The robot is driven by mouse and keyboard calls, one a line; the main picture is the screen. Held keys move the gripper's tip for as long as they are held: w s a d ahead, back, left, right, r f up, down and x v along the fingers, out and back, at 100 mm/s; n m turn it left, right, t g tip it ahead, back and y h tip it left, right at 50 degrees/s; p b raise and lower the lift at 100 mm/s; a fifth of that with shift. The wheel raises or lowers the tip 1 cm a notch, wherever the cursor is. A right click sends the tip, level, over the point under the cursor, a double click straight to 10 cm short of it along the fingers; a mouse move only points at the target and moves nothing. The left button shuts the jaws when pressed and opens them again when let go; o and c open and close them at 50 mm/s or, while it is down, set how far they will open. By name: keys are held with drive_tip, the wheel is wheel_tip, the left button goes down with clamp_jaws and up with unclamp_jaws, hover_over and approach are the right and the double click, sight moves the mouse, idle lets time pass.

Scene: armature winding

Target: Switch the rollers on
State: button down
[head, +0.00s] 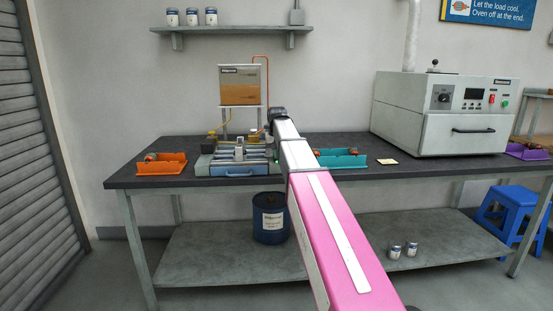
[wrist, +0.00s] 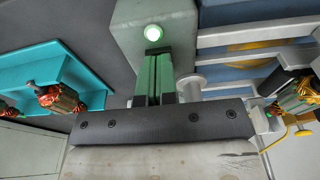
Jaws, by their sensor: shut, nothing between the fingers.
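The roller machine (head: 238,158) sits on the dark bench, left of my arm. Its pale rollers (wrist: 250,35) run across the upper right of the wrist view. In the head view my own arm hides the gripper and most of that end of the machine.
A teal tray (wrist: 70,62) with copper-wound armatures (wrist: 60,98) lies beside the machine. An armature (wrist: 302,97) shows at the machine's right in the wrist view. An orange tray (head: 162,169) is at the bench's left, and a white oven (head: 405,128) is at the right.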

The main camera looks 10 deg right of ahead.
drive_tip(key=shift+r, duration=3.5)
drive_tip(key=shift+s, duration=0.1)
